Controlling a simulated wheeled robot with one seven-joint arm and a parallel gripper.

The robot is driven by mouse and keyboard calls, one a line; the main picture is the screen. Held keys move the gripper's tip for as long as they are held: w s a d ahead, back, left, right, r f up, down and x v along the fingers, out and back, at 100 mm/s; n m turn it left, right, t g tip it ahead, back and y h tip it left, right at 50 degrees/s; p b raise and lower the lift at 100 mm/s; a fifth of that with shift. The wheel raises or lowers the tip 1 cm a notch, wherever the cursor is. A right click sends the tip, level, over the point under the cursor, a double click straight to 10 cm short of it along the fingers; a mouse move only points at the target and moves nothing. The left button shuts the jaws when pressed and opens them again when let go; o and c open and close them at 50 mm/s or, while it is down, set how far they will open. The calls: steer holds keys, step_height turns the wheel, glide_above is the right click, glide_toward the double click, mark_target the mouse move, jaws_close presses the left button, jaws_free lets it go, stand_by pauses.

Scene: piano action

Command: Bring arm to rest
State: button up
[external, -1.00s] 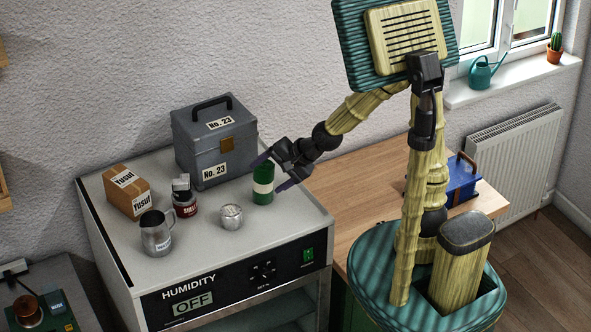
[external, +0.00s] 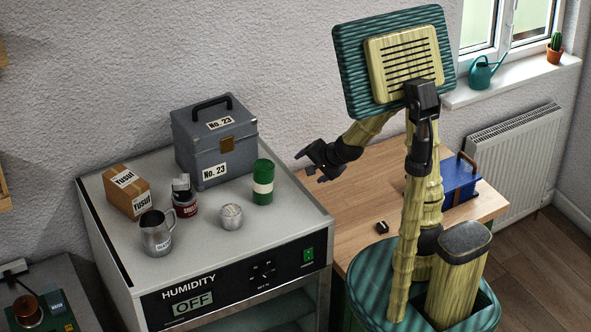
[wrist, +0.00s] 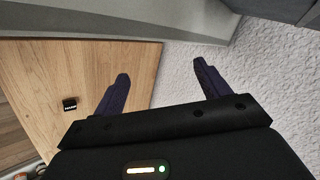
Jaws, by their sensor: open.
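My gripper (external: 316,168) is open and empty. In the external view it is in the air over the wooden bench (external: 345,195), to the right of the humidity cabinet (external: 235,270). In the wrist view the two dark fingers of my gripper (wrist: 160,80) are spread apart with nothing between them, and the wooden bench (wrist: 95,75) and the wall lie beyond. My upper arm is partly hidden behind my head panel in the external view.
On the cabinet stand a green can (external: 263,182), a grey No. 23 case (external: 216,140), a small tin (external: 231,216), a metal mug (external: 157,233), a dark bottle (external: 184,197) and a cardboard box (external: 126,192). A small black block (external: 382,227) and a blue box (external: 458,182) are on the bench.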

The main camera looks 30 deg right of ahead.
steer(key=d+f+h+b, duration=0.1)
steer(key=d+f+b, duration=0.2)
steer(key=d+f, duration=0.25)
steer(key=s+d+f+n+g+b, duration=0.1)
steer(key=s+n+g, duration=0.2)
steer(key=s+n, duration=0.3)
steer(key=s+d+f+n+g+b, duration=0.1)
steer(key=s+f+n+g, duration=0.1)
steer(key=s+n, duration=0.4)
steer(key=shift+s+f+g+h+b, duration=0.35)
steer(key=shift+s+g, duration=0.15)
steer(key=shift+s, duration=0.15)
